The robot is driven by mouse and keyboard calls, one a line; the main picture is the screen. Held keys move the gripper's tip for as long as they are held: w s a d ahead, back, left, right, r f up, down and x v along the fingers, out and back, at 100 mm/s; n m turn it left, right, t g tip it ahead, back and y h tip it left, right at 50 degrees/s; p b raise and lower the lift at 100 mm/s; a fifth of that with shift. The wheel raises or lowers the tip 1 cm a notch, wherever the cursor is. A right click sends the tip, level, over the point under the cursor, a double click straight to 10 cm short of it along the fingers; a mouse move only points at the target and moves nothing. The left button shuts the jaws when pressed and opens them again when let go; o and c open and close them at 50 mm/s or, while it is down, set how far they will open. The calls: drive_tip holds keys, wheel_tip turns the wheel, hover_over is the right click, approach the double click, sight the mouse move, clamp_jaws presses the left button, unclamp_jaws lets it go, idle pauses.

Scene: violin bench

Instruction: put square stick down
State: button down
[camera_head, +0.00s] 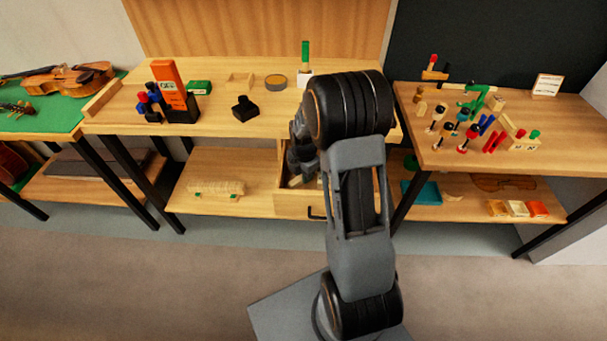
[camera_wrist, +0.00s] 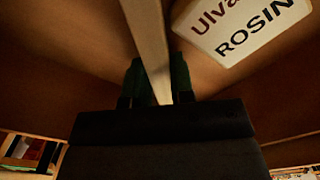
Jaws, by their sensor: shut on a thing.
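In the wrist view, the square stick (camera_wrist: 148,35) is a long pale wooden strip. It runs from the top edge of the picture down between the dark fingers of my gripper (camera_wrist: 157,78). My gripper is shut on it near its lower visible end. Brown wooden surfaces surround it, which look like the inside of the drawer. In the head view, my gripper is low at the front of the middle bench, at the open drawer (camera_head: 290,205), largely hidden by my arm. The stick cannot be made out there.
A white box marked ROSIN (camera_wrist: 240,25) lies close to the right of the stick. The middle bench top (camera_head: 215,122) holds an orange-and-black block (camera_head: 172,85), a small black piece (camera_head: 245,108) and a round tin (camera_head: 276,82). The right bench (camera_head: 560,130) is crowded with small tools.

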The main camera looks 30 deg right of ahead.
drive_tip(key=shift+f, duration=0.15)
drive_tip(key=shift+f, duration=0.1)
drive_tip(key=c, duration=1)
unclamp_jaws()
wheel_tip(320, 180, up, 11)
drive_tip(key=p, duration=0.1)
drive_tip(key=s+a+r+m+t, duration=0.1)
drive_tip(key=s+a+r+m, duration=0.1)
drive_tip(key=s+m, duration=0.3)
drive_tip(key=s+a+r+m+t, duration=0.1)
drive_tip(key=s+a+r+m, duration=0.2)
drive_tip(key=m, duration=0.6)
drive_tip(key=s+a+r+m+t, duration=0.1)
drive_tip(key=s+a+r+m, duration=0.1)
drive_tip(key=s+a+m, duration=0.2)
drive_tip(key=shift+s+a+r+m, duration=0.15)
drive_tip(key=shift+s+m, duration=0.7)
drive_tip(key=shift+s, duration=0.1)
drive_tip(key=shift+s+a+r+m, duration=0.15)
drive_tip(key=shift+s+m, duration=0.7)
drive_tip(key=shift+s, duration=0.1)
